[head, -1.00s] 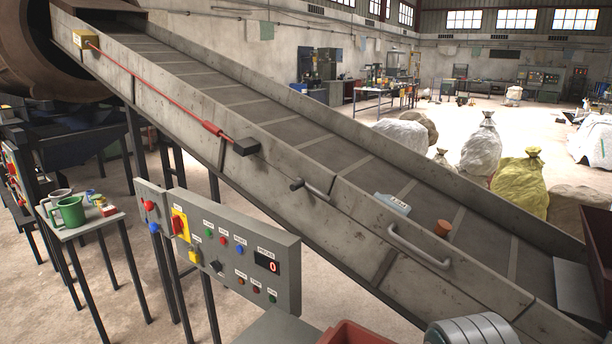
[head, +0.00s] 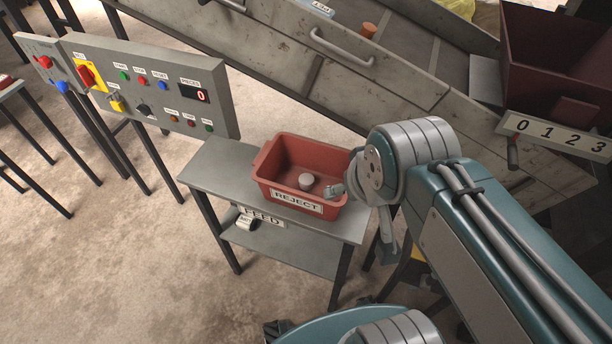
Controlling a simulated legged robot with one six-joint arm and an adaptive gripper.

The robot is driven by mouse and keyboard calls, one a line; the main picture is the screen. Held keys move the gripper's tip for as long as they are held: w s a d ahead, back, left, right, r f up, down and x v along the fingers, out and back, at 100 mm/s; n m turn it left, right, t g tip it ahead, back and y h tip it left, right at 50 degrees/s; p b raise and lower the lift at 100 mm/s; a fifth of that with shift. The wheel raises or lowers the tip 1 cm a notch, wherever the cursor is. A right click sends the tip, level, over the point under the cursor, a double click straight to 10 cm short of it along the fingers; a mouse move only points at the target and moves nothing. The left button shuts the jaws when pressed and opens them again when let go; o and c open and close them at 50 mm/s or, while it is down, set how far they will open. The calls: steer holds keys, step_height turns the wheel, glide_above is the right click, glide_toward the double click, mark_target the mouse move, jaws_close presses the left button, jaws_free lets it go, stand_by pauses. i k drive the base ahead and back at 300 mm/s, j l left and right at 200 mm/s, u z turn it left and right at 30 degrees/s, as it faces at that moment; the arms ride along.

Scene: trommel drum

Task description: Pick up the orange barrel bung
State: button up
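The orange barrel bung (head: 369,30) is a small orange-brown tapered cylinder. It stands on the dark belt of the sloping conveyor (head: 410,48), near the top edge of the head view, just beyond the near side wall and its grab handle. My arm reaches in from the lower right, and its wrist end is beside the red bin, well below and apart from the bung. My gripper (head: 387,248) seems to hang below the wrist, mostly hidden by my arm. Its fingers do not show clearly enough to tell open from shut.
A red REJECT bin (head: 264,166) on a grey metal table (head: 214,168) holds a pale round piece (head: 306,181). A pale labelled container (head: 318,8) lies on the belt left of the bung. A control panel (head: 150,75) stands left; a dark red hopper (head: 555,50) stands right.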

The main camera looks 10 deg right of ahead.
mark_target(368, 29)
steer(key=i+j+z, duration=0.2)
steer(key=z, duration=0.2)
steer(key=i+j+z, duration=0.2)
steer(key=j+z, duration=0.2)
steer(key=i+j+z, duration=0.1)
steer(key=j+z, duration=0.3)
